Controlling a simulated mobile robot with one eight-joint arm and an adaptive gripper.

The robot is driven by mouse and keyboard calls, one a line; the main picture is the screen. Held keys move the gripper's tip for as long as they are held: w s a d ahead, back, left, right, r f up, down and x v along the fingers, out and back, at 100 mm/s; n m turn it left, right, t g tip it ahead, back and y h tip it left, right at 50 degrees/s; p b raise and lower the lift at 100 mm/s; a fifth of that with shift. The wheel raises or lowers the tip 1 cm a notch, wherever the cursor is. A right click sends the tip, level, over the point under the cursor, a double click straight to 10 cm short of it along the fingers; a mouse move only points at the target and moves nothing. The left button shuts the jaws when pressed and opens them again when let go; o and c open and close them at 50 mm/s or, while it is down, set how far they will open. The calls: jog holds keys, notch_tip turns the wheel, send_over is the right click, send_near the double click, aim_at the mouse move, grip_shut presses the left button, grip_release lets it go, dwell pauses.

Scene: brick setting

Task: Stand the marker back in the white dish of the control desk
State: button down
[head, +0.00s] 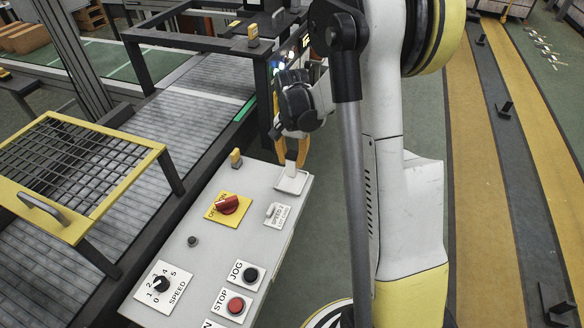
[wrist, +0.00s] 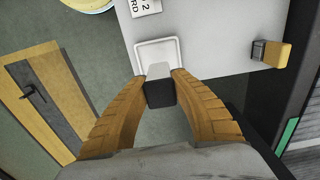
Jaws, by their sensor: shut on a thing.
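My gripper (head: 291,158) is shut on the marker (head: 291,170), pale with a dark end, at the far right corner of the control desk. In the wrist view the marker (wrist: 159,86) is between the two orange fingertips (wrist: 161,80), its dark end facing the camera. The white dish (head: 292,183) is a shallow square tray on the desk top. The dish also shows in the wrist view (wrist: 142,47), with the marker over its near part. The marker looks roughly upright in the head view. I cannot tell whether its lower end touches the dish floor.
The grey control desk (head: 205,255) carries a red rotary switch (head: 228,204), a small toggle switch (head: 273,210), a speed knob (head: 161,284) and push buttons. A yellow-topped piece (head: 236,158) stands at its far left edge. A dark frame and conveyor (head: 180,105) lie beyond.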

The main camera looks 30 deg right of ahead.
jog(key=shift+f+b, duration=0.35)
jog(key=shift+f, duration=0.9)
jog(key=shift+f, duration=0.2)
jog(key=c, duration=1.2)
grip_release()
jog(key=shift+r, duration=0.15)
